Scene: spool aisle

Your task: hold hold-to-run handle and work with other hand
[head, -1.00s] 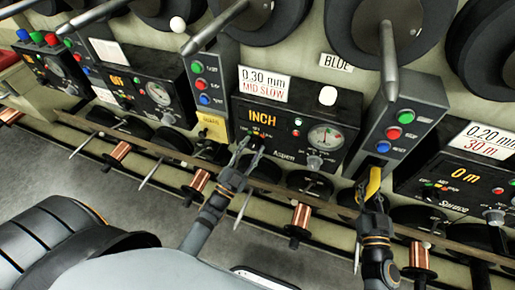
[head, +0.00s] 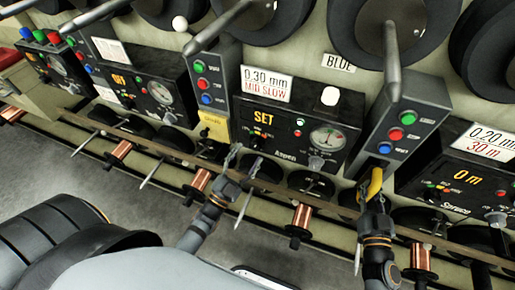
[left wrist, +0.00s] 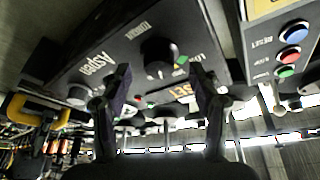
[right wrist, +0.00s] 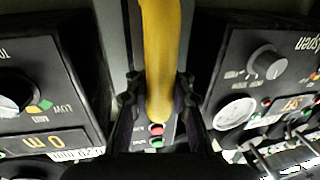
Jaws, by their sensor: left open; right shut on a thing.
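The yellow hold-to-run handle (head: 375,184) sits at the foot of the grey button post to the right of the Aspen panel. My right gripper (head: 372,200) is shut on it; the handle also shows between the fingers in the right wrist view (right wrist: 160,60). The Aspen panel (head: 290,122) has a lit display reading SET, a dial gauge and a knob. My left gripper (head: 243,158) is open and empty just below the panel's lower left. In the left wrist view its fingers (left wrist: 165,90) frame a black selector knob (left wrist: 158,56), apart from it.
The Spruce panel (head: 455,185), reading 0 m, is at the right. A panel reading OFF (head: 135,85) is at the left. Button posts (head: 205,80) stand between panels. A rail with copper spools (head: 300,217) runs below. Large black reels hang above.

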